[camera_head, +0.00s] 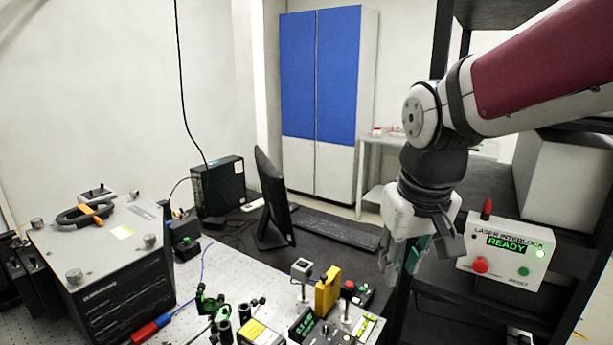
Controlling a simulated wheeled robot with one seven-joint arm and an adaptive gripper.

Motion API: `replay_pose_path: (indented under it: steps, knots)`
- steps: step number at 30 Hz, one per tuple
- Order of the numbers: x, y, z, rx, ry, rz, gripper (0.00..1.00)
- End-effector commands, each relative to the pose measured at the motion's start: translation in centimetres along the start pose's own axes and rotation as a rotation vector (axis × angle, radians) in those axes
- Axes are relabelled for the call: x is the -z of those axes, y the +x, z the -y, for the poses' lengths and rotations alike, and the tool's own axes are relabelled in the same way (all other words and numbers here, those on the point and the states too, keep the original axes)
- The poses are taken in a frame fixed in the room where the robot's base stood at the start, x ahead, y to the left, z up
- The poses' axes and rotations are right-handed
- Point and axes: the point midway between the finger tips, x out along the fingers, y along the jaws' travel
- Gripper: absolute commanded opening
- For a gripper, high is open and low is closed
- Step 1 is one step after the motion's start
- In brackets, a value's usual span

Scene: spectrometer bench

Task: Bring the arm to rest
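My arm comes in from the upper right, with a dark red link and grey-white joints, and bends down at the wrist. My gripper (402,264) hangs pointing down, to the left of the laser interlock box (481,262). Its teal-edged fingers overlap in this view, so the gap between them is unclear. I see no object held in it. The fingertips appear in front of the dark bench, and their height above it is hard to judge.
The interlock box reads READY. Optics with a yellow block (328,291) stand lower left of my gripper. A monitor (269,197), keyboard (327,228) and large black instrument (106,285) are further left. A dark shelf frame and a grey box (565,180) stand at right.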

Motion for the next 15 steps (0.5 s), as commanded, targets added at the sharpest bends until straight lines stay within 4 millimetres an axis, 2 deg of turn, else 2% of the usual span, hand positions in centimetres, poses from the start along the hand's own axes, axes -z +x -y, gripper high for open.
replay_pose_path:
  steps: [1, 6, 12, 15]
  knots:
    - [-1.4, -1.2, -0.6, -0.004, 0.019, -0.028, 0.24]
    - [-6.3, -3.8, -1.7, -0.011, 0.075, -0.104, 0.24]
    - [-11.2, -5.2, -2.4, -0.008, 0.132, -0.183, 0.24]
    - [-12.8, -5.3, -2.5, -0.006, 0.150, -0.208, 0.24]
